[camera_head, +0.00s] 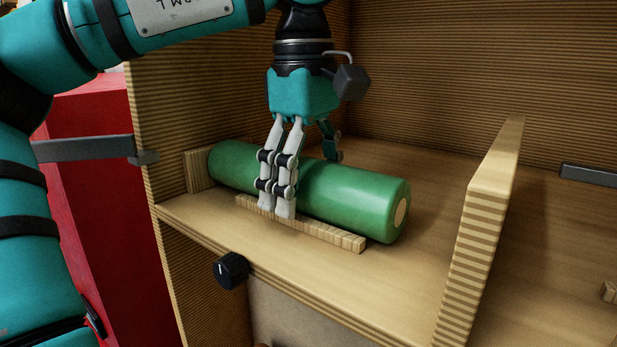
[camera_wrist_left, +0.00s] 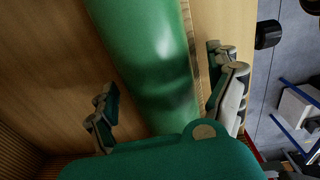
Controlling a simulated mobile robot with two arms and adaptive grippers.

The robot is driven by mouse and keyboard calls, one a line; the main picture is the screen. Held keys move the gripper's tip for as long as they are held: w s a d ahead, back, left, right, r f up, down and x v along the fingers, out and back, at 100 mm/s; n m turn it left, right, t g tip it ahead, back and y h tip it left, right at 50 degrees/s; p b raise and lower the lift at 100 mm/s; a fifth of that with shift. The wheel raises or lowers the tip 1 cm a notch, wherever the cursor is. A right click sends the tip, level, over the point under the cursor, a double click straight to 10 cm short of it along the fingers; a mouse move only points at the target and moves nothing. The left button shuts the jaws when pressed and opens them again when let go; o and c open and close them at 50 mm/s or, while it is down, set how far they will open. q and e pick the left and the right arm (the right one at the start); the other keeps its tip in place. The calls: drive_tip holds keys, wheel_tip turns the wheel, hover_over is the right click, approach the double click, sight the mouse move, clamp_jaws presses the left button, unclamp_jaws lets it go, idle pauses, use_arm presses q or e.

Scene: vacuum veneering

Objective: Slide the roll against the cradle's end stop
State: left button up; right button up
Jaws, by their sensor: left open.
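The green roll (camera_head: 345,194) lies on its side on the shelf, along the cradle's front wooden rail (camera_head: 330,236). Its left end is at the wooden end stop (camera_head: 197,171); I cannot tell whether they touch or a thin gap is left. Its right end shows a pale core. My left gripper (camera_head: 306,184) points down and straddles the roll's middle, with one finger pair in front and one behind. In the left wrist view the green roll (camera_wrist_left: 150,60) passes between the open fingers, with a clear gap at the left finger. The cradle's rear side is hidden. My right gripper is out of view.
An upright wooden divider (camera_head: 482,225) stands to the right, with bare shelf between it and the roll. A black knob (camera_head: 230,270) sits on the front edge below the rail. A red cabinet (camera_head: 95,170) is at the left.

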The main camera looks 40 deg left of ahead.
sight(308, 159)
use_arm(q)
drive_tip(key=r, duration=0.7)
drive_tip(key=shift+s+d+r, duration=0.1)
drive_tip(key=shift+s+r, duration=0.1)
